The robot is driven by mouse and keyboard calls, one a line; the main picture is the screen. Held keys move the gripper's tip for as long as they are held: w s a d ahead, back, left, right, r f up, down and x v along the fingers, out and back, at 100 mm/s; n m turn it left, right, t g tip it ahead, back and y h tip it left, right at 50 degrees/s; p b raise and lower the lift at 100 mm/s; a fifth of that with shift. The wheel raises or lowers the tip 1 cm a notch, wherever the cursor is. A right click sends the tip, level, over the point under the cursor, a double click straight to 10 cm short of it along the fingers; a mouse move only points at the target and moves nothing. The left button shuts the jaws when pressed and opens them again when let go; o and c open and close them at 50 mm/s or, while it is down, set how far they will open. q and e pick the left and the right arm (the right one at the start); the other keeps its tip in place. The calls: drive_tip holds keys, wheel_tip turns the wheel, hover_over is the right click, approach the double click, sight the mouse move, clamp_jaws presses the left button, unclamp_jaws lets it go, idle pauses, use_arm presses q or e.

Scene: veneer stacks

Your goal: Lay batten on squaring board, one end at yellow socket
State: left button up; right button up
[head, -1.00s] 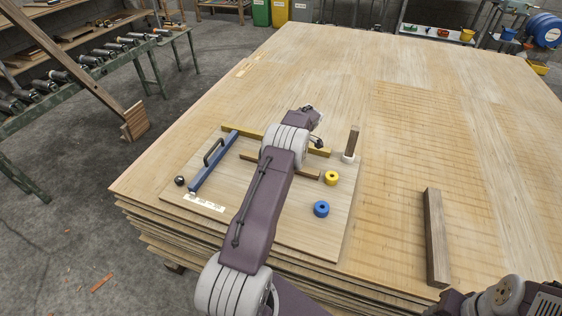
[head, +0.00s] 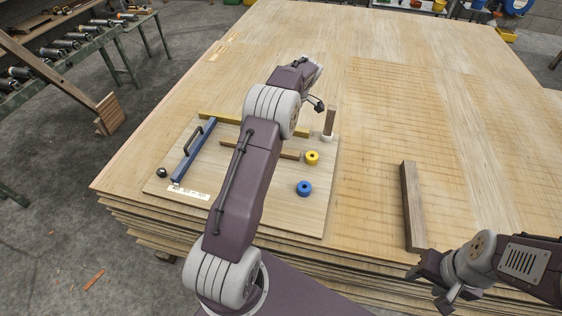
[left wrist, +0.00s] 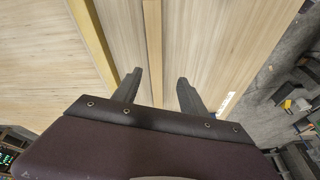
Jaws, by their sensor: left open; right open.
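The squaring board (head: 310,220) lies on the large stack of sheets. A thin brown strip, seemingly the batten (head: 283,151), lies on it, its right end just beside the yellow round socket (head: 312,158). My left arm hides part of the strip. In the left wrist view the strip (left wrist: 153,40) runs between the two spread fingers of my left gripper (left wrist: 159,76); the gripper is open. My right gripper (head: 430,281) is open and empty at the stack's front edge, near the dark bar's near end.
The board also carries a blue bar with a handle (head: 194,152), a yellow strip (head: 222,120), a blue round socket (head: 304,189), a black knob (head: 161,172) and an upright brown block in a white base (head: 328,138). A dark bar (head: 412,205) lies right. The far stack top is clear.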

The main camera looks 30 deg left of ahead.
use_arm(q)
drive_tip(key=s+d+m+t+h, duration=0.1)
drive_tip(key=s+d+m+h, duration=0.2)
drive_tip(key=s+d+m, duration=0.85)
drive_tip(key=s+d+f+m, duration=0.1)
drive_tip(key=s+d+m, duration=0.2)
drive_tip(key=s, duration=0.3)
drive_tip(key=s+d+m+t+h, duration=0.1)
drive_tip(key=s+d+m, duration=0.2)
drive_tip(key=s, duration=0.3)
drive_tip(key=shift+s+d+f+m, duration=0.3)
drive_tip(key=shift+d+f+m, duration=0.1)
drive_tip(key=shift+d, duration=0.15)
drive_tip(key=shift+r, duration=0.1)
